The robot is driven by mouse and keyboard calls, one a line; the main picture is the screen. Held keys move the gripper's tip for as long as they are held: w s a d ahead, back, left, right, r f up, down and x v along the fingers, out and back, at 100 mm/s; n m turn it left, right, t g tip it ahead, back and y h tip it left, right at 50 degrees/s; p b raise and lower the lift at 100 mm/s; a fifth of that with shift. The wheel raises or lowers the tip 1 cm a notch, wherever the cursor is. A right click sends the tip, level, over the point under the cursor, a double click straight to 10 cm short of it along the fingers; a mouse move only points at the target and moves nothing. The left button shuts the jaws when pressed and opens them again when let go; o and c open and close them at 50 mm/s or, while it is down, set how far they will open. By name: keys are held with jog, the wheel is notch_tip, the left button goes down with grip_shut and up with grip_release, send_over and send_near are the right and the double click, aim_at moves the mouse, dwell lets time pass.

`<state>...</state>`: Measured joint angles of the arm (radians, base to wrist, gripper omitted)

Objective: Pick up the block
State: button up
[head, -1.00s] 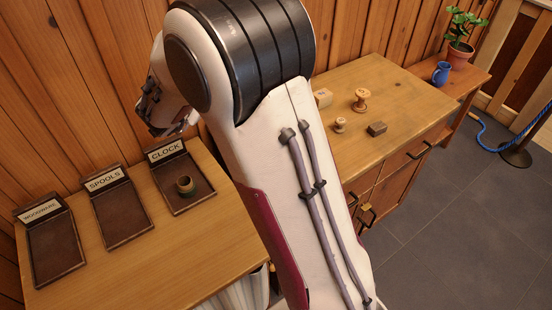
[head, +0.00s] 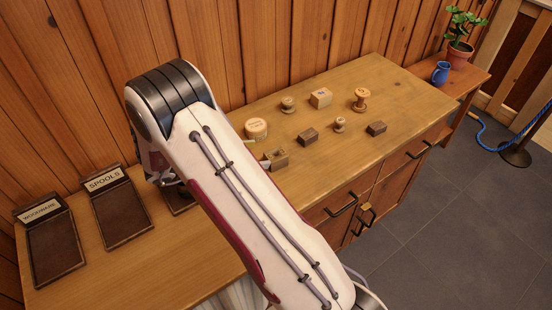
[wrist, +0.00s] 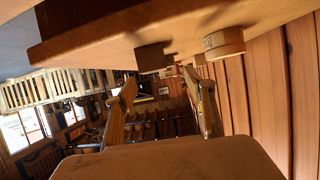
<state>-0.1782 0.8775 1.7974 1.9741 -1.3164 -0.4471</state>
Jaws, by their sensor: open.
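Several block-shaped pieces sit on the right-hand wooden table, and I cannot tell which is meant. In the head view there is a dark block (head: 376,128), another dark block (head: 308,136), a light block (head: 321,98) and a brown block with an opening (head: 276,158) beside my arm. My gripper (wrist: 162,88) is open in the wrist view, with nothing between its fingers. A brown block (wrist: 152,57) and a round labelled box (wrist: 224,42) show beyond the fingertips in the wrist view.
Trays labelled SPOOLS (head: 122,214) and WOODWARE (head: 56,249) lie on the left table. My arm covers most of a third tray. A blue mug (head: 441,72) stands at the far right.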

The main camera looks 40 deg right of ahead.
aim_at(279, 154)
jog(key=shift+s+f, duration=0.2)
jog(key=shift+s, duration=0.15)
jog(key=shift+x, duration=1.3)
jog(key=shift+s+r+x, duration=0.1)
jog(key=shift+r+x, duration=0.05)
jog(key=shift+x, duration=1.15)
jog(key=shift+s+r+x, duration=0.1)
jog(key=shift+s+x, duration=0.05)
jog(key=shift+x, duration=1.1)
jog(key=shift+d, duration=0.1)
jog(key=c, duration=1.2)
